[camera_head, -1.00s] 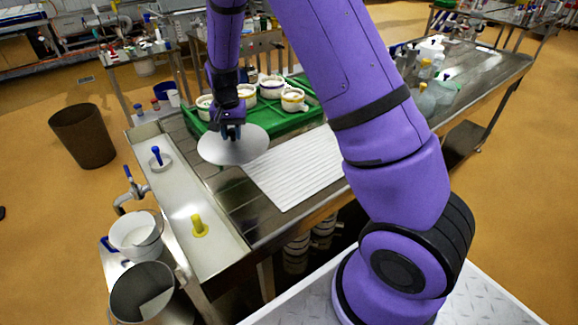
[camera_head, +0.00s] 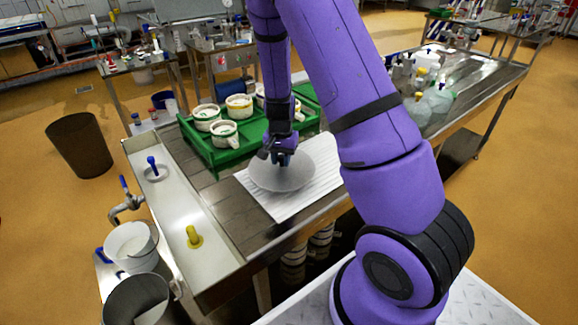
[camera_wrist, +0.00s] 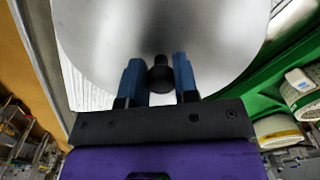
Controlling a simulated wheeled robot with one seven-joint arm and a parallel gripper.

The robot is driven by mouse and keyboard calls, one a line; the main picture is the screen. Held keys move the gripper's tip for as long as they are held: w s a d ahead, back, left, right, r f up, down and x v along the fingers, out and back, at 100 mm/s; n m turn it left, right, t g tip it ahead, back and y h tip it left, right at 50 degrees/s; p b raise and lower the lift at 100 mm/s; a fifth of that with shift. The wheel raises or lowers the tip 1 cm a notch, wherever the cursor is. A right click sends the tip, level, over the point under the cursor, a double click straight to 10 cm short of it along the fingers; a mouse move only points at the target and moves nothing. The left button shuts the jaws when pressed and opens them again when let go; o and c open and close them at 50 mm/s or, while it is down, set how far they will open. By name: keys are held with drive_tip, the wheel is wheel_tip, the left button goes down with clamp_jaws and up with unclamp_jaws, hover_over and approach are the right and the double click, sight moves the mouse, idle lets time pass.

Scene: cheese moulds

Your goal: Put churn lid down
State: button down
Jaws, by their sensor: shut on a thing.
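The churn lid (camera_head: 277,177) is a round, flat grey disc with a dark knob at its middle. My gripper (camera_head: 283,158) is above it, pointing down, and is shut on the knob. The lid is over the white ribbed mat (camera_head: 292,205) on the steel table. I cannot tell whether it touches the mat.
A green tray (camera_head: 213,160) with several white moulds stands just behind and left of the lid. Clear bottles (camera_head: 437,97) stand at the table's far right. A steel trough (camera_head: 180,205) with a yellow plug (camera_head: 193,238) runs along the left. The mat's front part is bare.

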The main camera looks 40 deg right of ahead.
drive_tip(key=shift+s+d+f, duration=0.1)
drive_tip(key=shift+s+d, duration=0.05)
drive_tip(key=shift+d, duration=0.55)
drive_tip(key=shift+s+d, duration=0.15)
drive_tip(key=shift+d, duration=0.55)
drive_tip(key=shift+a+f, duration=0.1)
drive_tip(key=shift+f, duration=1.7)
drive_tip(key=c, duration=0.9)
unclamp_jaws()
drive_tip(key=shift+o, duration=0.2)
